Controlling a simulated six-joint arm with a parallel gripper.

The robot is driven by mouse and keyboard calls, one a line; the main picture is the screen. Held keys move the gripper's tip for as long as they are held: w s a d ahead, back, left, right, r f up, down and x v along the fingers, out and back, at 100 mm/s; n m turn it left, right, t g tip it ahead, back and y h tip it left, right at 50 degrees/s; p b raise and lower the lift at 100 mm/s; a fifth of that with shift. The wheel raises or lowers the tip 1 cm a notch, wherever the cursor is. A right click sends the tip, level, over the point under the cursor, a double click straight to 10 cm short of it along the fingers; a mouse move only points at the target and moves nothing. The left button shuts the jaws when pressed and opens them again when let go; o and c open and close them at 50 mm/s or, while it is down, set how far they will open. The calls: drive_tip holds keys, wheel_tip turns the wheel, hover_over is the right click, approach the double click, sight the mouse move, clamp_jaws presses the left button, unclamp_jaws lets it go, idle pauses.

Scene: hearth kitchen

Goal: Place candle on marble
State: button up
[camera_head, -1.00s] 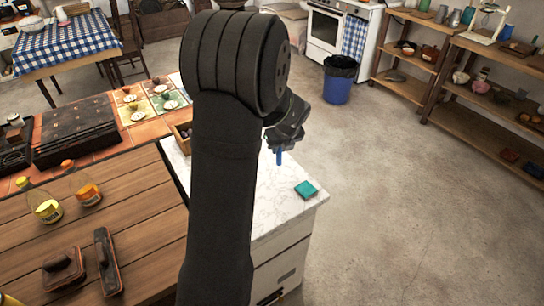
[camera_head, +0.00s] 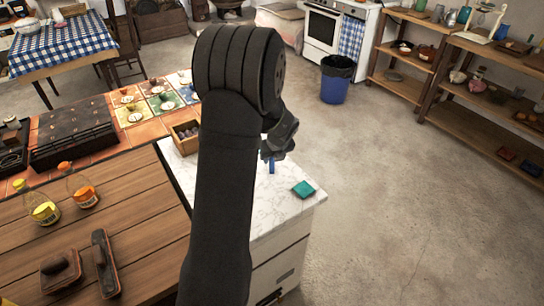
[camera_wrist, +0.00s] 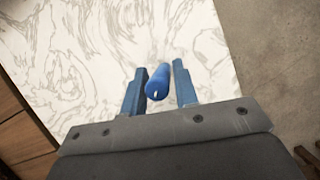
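The blue candle (camera_wrist: 158,82) is between the two blue fingers of my gripper (camera_wrist: 160,78) in the wrist view, its wick end towards the camera. The fingers appear to close on its sides. The white marble top (camera_wrist: 70,60) with grey veins lies beneath. In the head view my gripper (camera_head: 272,165) points down over the marble top (camera_head: 265,205), and a narrow blue piece shows below it. I cannot tell there whether this is candle or finger, nor whether the candle touches the marble.
Bottles (camera_head: 80,188) and dark-handled tools (camera_head: 105,262) are on the wooden counter to the left. Floor lies beyond the right edge.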

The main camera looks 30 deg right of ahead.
drive_tip(key=shift+o, duration=0.9)
drive_tip(key=shift+r, duration=0.25)
drive_tip(key=v, duration=1.2)
drive_tip(key=shift+w+f, duration=0.15)
drive_tip(key=x, duration=1.1)
drive_tip(key=shift+f, duration=0.3)
drive_tip(key=shift+w+d, duration=0.1)
drive_tip(key=shift+r, duration=1.2)
